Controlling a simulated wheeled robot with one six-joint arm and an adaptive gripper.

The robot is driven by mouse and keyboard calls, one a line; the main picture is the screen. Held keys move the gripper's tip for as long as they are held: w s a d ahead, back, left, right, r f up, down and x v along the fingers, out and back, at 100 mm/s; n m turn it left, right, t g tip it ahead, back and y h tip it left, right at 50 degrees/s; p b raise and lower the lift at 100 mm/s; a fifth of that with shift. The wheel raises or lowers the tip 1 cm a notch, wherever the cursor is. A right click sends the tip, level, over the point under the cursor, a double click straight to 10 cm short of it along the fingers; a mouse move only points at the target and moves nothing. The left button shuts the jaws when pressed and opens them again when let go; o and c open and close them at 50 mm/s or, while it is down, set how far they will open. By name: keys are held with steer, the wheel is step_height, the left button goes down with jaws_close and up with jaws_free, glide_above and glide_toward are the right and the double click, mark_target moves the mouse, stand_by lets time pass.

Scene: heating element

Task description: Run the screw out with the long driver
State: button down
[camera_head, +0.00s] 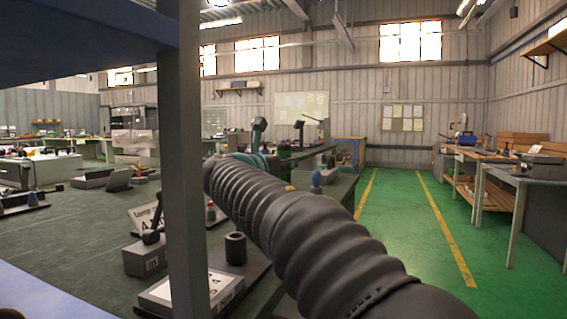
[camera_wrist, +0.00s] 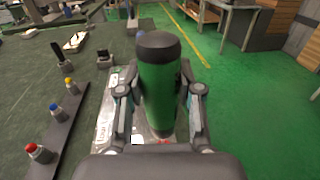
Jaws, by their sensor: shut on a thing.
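In the wrist view, a thick green handle with a dark rounded cap (camera_wrist: 158,85), apparently the long driver, stands between the fingers of my gripper (camera_wrist: 160,112). My gripper is shut on it, one finger on each side. The handle's end points up toward the wrist camera; its shaft and tip are hidden below. A light plate with printed lettering (camera_wrist: 109,125) shows behind the left finger. I cannot make out the screw in either view. In the head view, my dark ribbed arm covers much of the middle, and the grip is too small and hidden to read.
A dark strip with red, blue and yellow topped pieces (camera_wrist: 60,120) lies at left in the wrist view. In the head view, a grey post (camera_head: 186,200) stands close in front of the green worktop (camera_head: 80,240). Green floor (camera_head: 400,215) is free at the right.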

mark_target(281, 146)
steer(key=shift+f, duration=0.65)
stand_by(1.5)
steer(key=shift+r, duration=0.1)
step_height(281, 146, up, 3)
steer(key=p, duration=0.3)
steer(key=shift+r+p, duration=0.3)
steer(key=shift+r, duration=0.8)
